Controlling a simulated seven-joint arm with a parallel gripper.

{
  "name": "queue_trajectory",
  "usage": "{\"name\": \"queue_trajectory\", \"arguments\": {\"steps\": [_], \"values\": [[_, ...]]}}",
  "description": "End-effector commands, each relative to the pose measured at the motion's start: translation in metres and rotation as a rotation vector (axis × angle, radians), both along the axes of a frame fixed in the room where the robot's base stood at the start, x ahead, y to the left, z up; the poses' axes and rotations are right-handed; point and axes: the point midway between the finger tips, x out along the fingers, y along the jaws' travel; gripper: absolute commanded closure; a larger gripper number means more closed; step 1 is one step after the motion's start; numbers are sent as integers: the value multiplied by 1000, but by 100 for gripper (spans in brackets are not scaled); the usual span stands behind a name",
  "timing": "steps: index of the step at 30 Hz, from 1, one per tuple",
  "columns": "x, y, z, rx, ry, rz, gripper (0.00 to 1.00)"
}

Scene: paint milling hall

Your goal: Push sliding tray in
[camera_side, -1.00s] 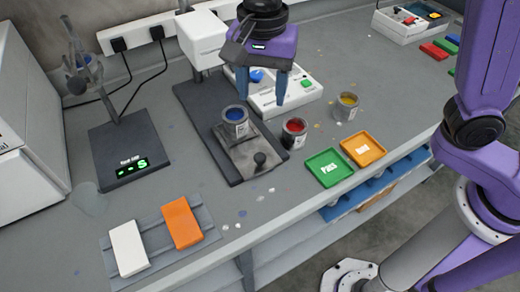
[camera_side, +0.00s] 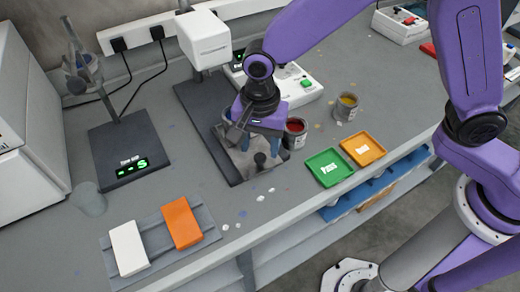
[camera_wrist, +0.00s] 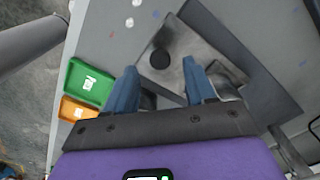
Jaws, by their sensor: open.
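The sliding tray (camera_side: 240,160) is a grey metal plate on the dark base of the stand in the middle of the bench. A black round knob (camera_side: 260,158) stands near its front end. My gripper (camera_side: 264,146) is open and low over the tray, fingers pointing down. In the wrist view, the knob (camera_wrist: 160,58) shows between and just beyond the two blue fingertips (camera_wrist: 162,70), apart from both. The tray (camera_wrist: 188,48) lies beneath them. My gripper hides the tray's back part and the blue paint can in the side view.
Green (camera_side: 328,167) and orange (camera_side: 363,148) trays lie to the right. A white head (camera_side: 203,40) overhangs the base. Bench in front is mostly clear.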

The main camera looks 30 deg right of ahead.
Motion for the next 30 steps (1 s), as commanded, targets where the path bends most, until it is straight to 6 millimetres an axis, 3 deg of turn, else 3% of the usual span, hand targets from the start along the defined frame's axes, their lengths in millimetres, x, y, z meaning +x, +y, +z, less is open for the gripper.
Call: {"name": "queue_trajectory", "arguments": {"steps": [6, 17, 18, 23, 30], "values": [[0, 0, -24, -1, 1, 0, 45], [0, 0, -29, 1, -1, 0, 45], [0, 0, -29, 1, -1, 0, 49], [0, 0, -29, 1, -1, 0, 100], [8, 1, -29, 1, -1, -1, 100]]}}
